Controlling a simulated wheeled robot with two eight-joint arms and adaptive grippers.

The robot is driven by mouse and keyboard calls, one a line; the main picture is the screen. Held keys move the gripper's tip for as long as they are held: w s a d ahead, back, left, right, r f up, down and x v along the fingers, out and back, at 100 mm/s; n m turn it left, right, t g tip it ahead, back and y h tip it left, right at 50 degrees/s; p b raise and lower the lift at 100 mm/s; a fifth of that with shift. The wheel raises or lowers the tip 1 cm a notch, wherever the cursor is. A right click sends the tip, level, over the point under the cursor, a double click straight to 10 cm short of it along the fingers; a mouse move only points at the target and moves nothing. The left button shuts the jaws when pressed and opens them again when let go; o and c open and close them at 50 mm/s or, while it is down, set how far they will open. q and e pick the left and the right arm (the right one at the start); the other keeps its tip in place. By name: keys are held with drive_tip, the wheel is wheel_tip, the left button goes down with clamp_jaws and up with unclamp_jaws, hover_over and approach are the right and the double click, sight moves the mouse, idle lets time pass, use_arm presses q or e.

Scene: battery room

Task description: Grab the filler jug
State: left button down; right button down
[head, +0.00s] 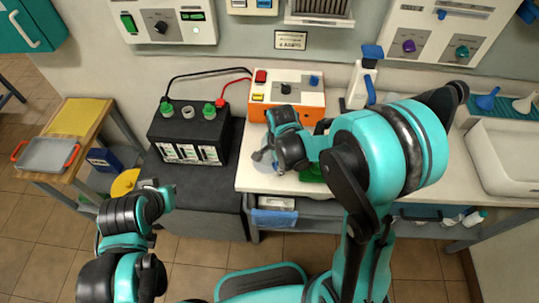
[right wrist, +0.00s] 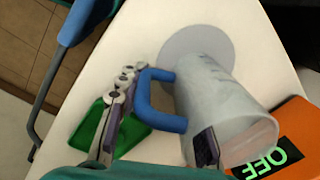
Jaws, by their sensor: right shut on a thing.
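The filler jug (right wrist: 225,95), translucent with a blue handle (right wrist: 145,103), fills the middle of the right wrist view. Its open rim faces the lower right, and its far end overlaps a pale grey disc (right wrist: 190,52). My right gripper (right wrist: 160,130) has one finger beside the handle and one against the jug's near side. It is shut on the jug. In the head view my right gripper (head: 264,157) is over the white counter, and my arm hides most of the jug. I cannot tell whether the jug touches the disc. My left gripper (head: 158,187) is low at the left, apart from everything.
An orange charger (head: 287,95) stands behind the gripper, with a black battery (head: 190,135) to its left. A white bottle with a blue top (head: 362,80) stands at the back. A green tray (right wrist: 98,125) lies beside the jug. A sink (head: 505,155) is at the right.

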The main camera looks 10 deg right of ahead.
drive_tip(key=shift+d+r, duration=0.1)
drive_tip(key=shift+r, duration=0.05)
drive_tip(key=shift+r+p, duration=0.5)
drive_tip(key=shift+r, duration=0.4)
drive_tip(key=shift+s+d+r+p, duration=0.15)
drive_tip(key=shift+r+p, duration=0.1)
drive_tip(key=shift+r, duration=0.4)
drive_tip(key=shift+s+d+r+p, duration=0.1)
drive_tip(key=shift+r+p, duration=0.15)
drive_tip(key=shift+r, duration=0.35)
drive_tip(key=s+d+r+p, duration=0.3)
drive_tip(key=s+d+r, duration=0.3)
drive_tip(key=d, duration=0.3)
drive_tip(key=shift+r, duration=0.15)
idle(1.8)
